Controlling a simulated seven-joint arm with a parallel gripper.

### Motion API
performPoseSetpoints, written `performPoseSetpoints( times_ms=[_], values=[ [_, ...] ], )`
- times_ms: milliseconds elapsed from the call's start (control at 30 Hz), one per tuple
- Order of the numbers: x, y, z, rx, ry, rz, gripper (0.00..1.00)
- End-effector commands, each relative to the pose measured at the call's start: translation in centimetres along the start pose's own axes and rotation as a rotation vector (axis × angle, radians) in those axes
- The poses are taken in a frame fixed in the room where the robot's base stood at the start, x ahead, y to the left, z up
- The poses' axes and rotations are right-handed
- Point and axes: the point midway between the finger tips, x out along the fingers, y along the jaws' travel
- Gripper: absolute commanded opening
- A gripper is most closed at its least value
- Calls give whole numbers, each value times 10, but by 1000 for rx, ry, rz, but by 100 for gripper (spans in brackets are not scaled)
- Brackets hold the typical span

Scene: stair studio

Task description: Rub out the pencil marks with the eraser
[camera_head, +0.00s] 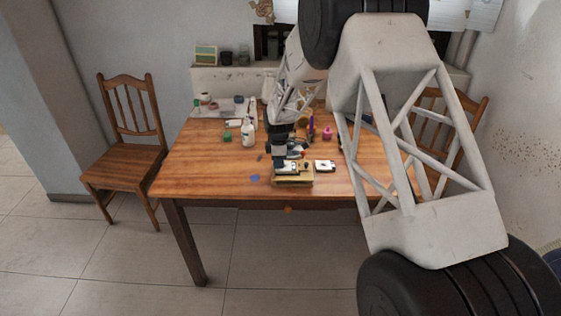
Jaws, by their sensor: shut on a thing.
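My gripper (286,167) points down near the front edge of the wooden table, low over a small tan, board-like thing (292,182). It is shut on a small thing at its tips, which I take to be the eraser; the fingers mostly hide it. A pale patch lies right under the fingertips, and I cannot tell whether the held thing touches it. Pencil marks are too small to make out.
The wooden table (215,165) holds a white card-like thing (325,166) right of my gripper, a blue piece (255,178) to its left, a white bottle (248,135) and several small things behind. The table's front left is clear. A wooden chair (130,150) stands left.

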Motion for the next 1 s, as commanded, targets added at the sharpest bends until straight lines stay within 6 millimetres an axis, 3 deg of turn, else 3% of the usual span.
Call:
performPoseSetpoints(
  times_ms=[567, 633, 700, 1000],
  values=[
    [0, -4, 53, 1, 0, 1, 2],
    [-5, -3, 51, -1, 0, 1, 2],
    [-23, -3, 51, -1, 0, 5, 2],
    [-48, -3, 51, -1, 0, 3, 2]
  ],
)
